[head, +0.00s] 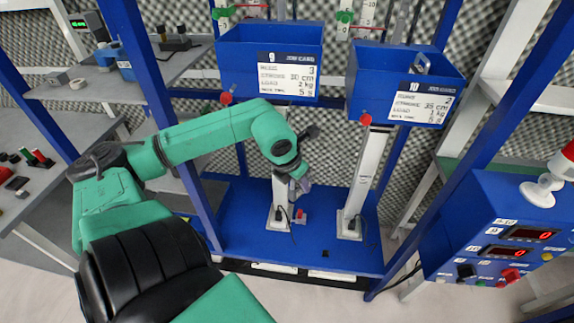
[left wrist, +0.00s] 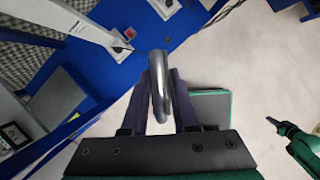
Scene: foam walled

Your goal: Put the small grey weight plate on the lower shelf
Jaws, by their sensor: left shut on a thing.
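My left gripper (head: 298,182) reaches in front of the blue rig, above its blue floor. In the left wrist view its two dark fingers (left wrist: 160,100) are shut on the small grey weight plate (left wrist: 157,88), seen nearly edge-on as a shiny rounded rim. In the head view the plate is too small and covered to make out clearly. A grey shelf (head: 125,82) is at the upper left, with a lower grey surface (head: 50,125) below it. Which one is the lower shelf I cannot tell. Part of my right arm (left wrist: 298,140) shows in the left wrist view; its jaw state is unclear.
White columns (head: 368,175) and blue posts (head: 187,150) stand around my left arm. A blue control box (head: 500,230) stands at the right.

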